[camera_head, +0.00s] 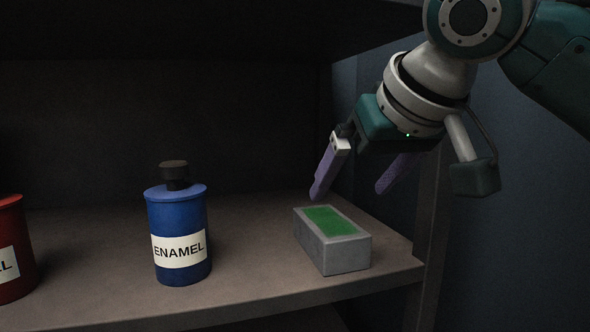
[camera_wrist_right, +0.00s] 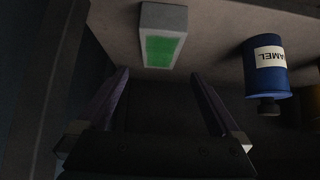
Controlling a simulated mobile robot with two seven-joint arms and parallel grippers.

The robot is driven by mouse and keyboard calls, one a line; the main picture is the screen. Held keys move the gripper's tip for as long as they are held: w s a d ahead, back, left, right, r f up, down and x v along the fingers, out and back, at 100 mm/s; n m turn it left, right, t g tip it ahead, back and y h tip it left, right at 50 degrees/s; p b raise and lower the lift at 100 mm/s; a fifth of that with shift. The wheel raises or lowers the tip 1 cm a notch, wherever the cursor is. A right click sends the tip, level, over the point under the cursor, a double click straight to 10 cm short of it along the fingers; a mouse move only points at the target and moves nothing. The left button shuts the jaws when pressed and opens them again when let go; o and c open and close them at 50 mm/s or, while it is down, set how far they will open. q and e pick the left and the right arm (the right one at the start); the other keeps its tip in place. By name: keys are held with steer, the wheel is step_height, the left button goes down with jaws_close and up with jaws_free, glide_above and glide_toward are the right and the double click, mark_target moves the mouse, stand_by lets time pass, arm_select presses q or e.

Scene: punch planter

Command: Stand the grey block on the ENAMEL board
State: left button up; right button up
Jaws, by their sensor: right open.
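The grey block (camera_head: 347,254) lies on the shelf near its right front edge, with a green patch on its top. It also shows in the right wrist view (camera_wrist_right: 163,18), ahead of the fingers. My right gripper (camera_head: 352,190) is open and empty, above and slightly behind the block, with its fingers pointing down. In the right wrist view its two fingers (camera_wrist_right: 158,80) are spread apart. A blue can labelled ENAMEL (camera_head: 178,220) with a black cap stands upright left of the block. No board shows apart from the shelf. My left gripper is not in view.
The shelf (camera_head: 250,275) has bare room between the blue can and the block. A red can (camera_head: 12,240) with a partly cut-off label stands at the left edge. A shelf post (camera_head: 430,220) rises at the right, and an upper shelf hangs above.

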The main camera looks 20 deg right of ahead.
steer(key=s+a+f+n+g+y, duration=0.1)
steer(key=s+a+f+n+g, duration=0.2)
steer(key=s+f, duration=1.05)
steer(key=s+d+f+g, duration=0.1)
steer(key=s+f, duration=0.2)
steer(key=s, duration=0.4)
steer(key=s+d+f+m+g+h, duration=0.1)
steer(key=s+f, duration=0.3)
steer(key=s, duration=0.4)
steer(key=shift+s+d, duration=0.25)
steer(key=shift+d, duration=0.5)
step_height(320, 180, up, 70)
steer(key=p, duration=6.9)
steer(key=shift+f+p, duration=0.2)
steer(key=shift+p, duration=0.2)
